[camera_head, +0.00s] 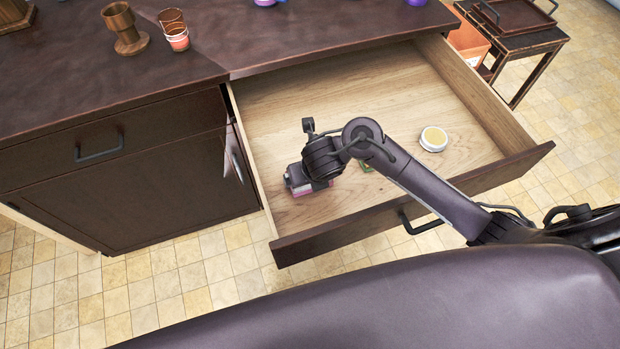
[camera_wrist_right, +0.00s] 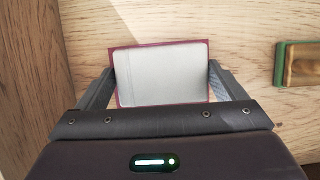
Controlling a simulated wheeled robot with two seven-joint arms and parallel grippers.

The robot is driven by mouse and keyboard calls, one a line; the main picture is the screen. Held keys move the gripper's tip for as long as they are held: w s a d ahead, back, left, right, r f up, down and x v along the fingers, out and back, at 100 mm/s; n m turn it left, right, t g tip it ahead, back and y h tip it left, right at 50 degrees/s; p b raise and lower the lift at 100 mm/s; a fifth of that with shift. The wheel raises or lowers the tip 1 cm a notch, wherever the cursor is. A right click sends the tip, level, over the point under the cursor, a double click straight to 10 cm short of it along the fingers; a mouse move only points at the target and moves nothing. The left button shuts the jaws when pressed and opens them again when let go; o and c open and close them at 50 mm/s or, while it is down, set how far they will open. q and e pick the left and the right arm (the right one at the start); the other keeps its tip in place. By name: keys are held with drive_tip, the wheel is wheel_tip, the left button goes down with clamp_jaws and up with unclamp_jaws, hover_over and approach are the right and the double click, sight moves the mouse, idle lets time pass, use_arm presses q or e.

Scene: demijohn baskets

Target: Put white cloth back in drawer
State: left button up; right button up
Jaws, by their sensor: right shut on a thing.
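The drawer (camera_head: 390,82) is pulled open, with a pale wooden floor. My right gripper (camera_head: 308,186) is low inside it, near its left front corner. In the right wrist view my right gripper (camera_wrist_right: 162,90) is shut on a flat rectangular white thing (camera_wrist_right: 163,75) with a dark red edge. My left gripper is not in view.
A white round jar with a yellow top (camera_head: 433,138) stands in the drawer. A green-edged brown block (camera_wrist_right: 300,64) lies right of the gripper, mostly hidden by my arm in the head view.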

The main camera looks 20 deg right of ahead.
drive_tip(key=shift+f, duration=0.15)
drive_tip(key=o, duration=0.8)
drive_tip(key=shift+r+p, duration=0.35)
drive_tip(key=shift+r, duration=0.15)
drive_tip(key=p+v, duration=0.8)
drive_tip(key=v, duration=0.3)
drive_tip(key=shift+s, duration=0.25)
drive_tip(key=shift+r, duration=0.1)
